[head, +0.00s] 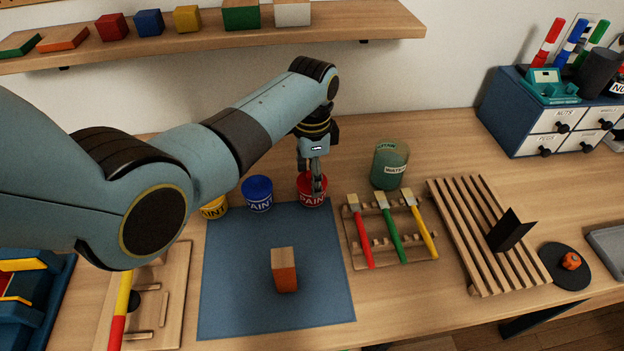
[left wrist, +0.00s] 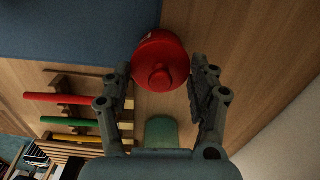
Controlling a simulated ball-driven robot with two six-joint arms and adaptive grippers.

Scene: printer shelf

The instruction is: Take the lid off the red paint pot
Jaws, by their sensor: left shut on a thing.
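The red paint pot (head: 312,199) stands at the back edge of the blue mat, with its PAINT label facing front. Its red lid (head: 303,181) is at the pot's top; I see no clear gap between them. My left gripper (head: 316,186) points down at the pot from above, shut on the lid. In the left wrist view the round red lid (left wrist: 150,52) with its knob lies between the fingertips of the left gripper (left wrist: 160,70). The fingers hide part of the lid in the head view. My right gripper is not in view.
The blue paint pot (head: 258,195) and yellow paint pot (head: 214,208) stand to the left. A green water jar (head: 389,166) and a brush rack (head: 358,258) are on the right. A wooden block (head: 284,270) sits on the blue mat (head: 235,300). A shelf (head: 350,24) runs above.

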